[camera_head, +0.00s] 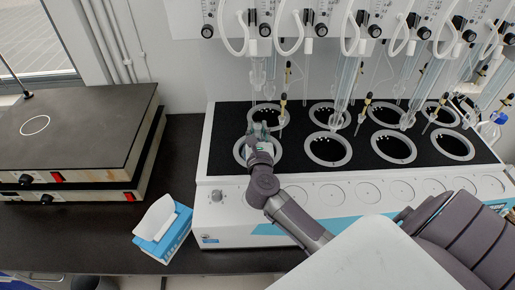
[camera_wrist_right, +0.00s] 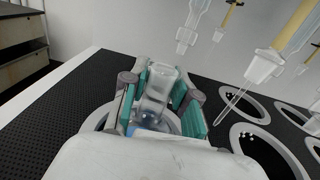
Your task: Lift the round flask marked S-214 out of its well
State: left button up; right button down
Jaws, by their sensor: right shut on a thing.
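My right gripper (camera_head: 262,132) reaches over the front left well (camera_head: 238,152) of the distiller. In the right wrist view, its teal-padded fingers (camera_wrist_right: 160,98) are shut on the neck of a clear round flask (camera_wrist_right: 156,82), one finger on each side. The flask's rounded body (camera_wrist_right: 152,112) shows below the neck, with the pale ring of the well (camera_wrist_right: 92,120) around it. I cannot tell whether the flask is clear of the well. No S-214 marking can be read. My left gripper is out of view.
The distiller (camera_head: 208,205) has two rows of ringed wells in a black top. Glass tubes (camera_head: 347,80) hang above them, close to my right gripper. A blue tissue box (camera_head: 165,232) stands at left, in front of stacked hot plates (camera_head: 70,125). A blue-capped bottle (camera_head: 490,128) stands at far right.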

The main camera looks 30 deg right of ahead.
notch_tip(320, 180, up, 8)
jog(key=p, duration=0.7)
dwell(0.3)
